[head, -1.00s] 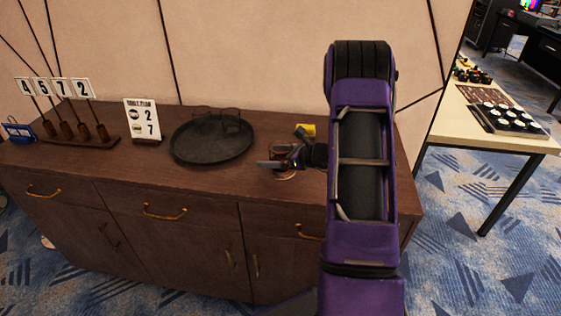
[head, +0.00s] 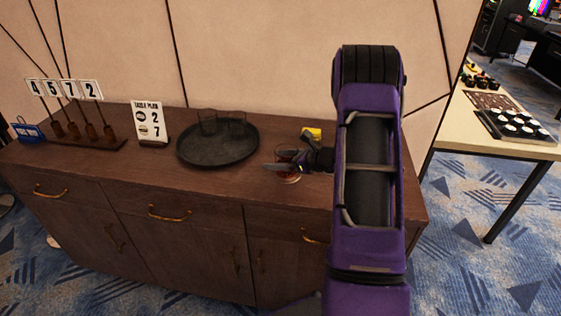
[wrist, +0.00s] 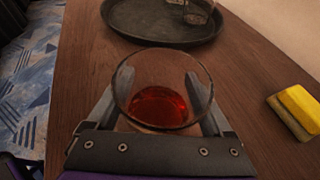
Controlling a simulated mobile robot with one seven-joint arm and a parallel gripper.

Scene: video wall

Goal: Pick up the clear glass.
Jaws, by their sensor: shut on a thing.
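The clear glass (wrist: 165,72) stands between my gripper's fingers in the wrist view, with red liquid in its bottom. My gripper (wrist: 163,98) is shut on it, one finger against each side. In the head view the glass (head: 286,156) is partly hidden by my gripper (head: 282,166), over the right part of the wooden cabinet top. The glass looks upright. I cannot tell whether its base touches the wood.
A round dark tray (head: 218,158) with clear glasses (head: 222,124) stands left of my gripper. A yellow block (head: 313,132) lies behind it, at right in the wrist view (wrist: 298,112). A sign (head: 150,122) and number cards (head: 65,90) stand further left.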

